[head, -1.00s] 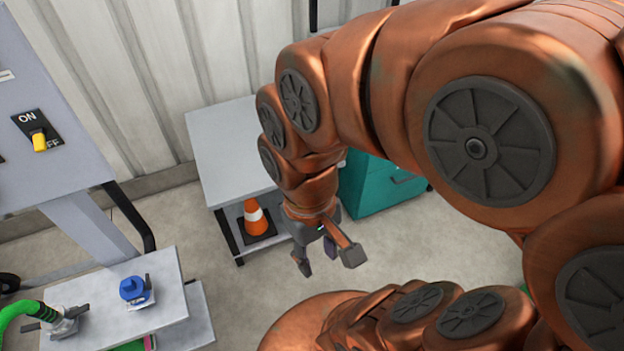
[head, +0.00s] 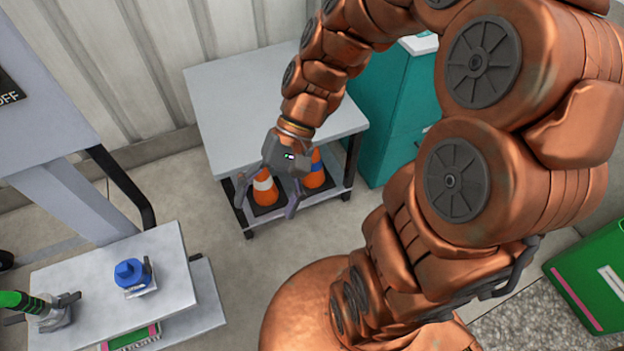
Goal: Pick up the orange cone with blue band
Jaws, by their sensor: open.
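The orange cone with a blue band (head: 317,170) stands upright on the lower shelf of a grey table (head: 237,98), on the right side of that shelf. My gripper partly covers its left side. An orange cone with a white band (head: 265,186) stands beside it to the left. My gripper (head: 268,198) is open and empty, with its fingers pointing down in front of the shelf and overlapping both cones in the picture. I cannot tell how far its fingers are from the cones.
The grey tabletop lies over the cones, and its dark legs frame the shelf. A teal cabinet (head: 385,125) stands close on the right. A small table with a blue valve (head: 130,275) is at lower left. A green case (head: 598,275) is at right. The floor before the shelf is clear.

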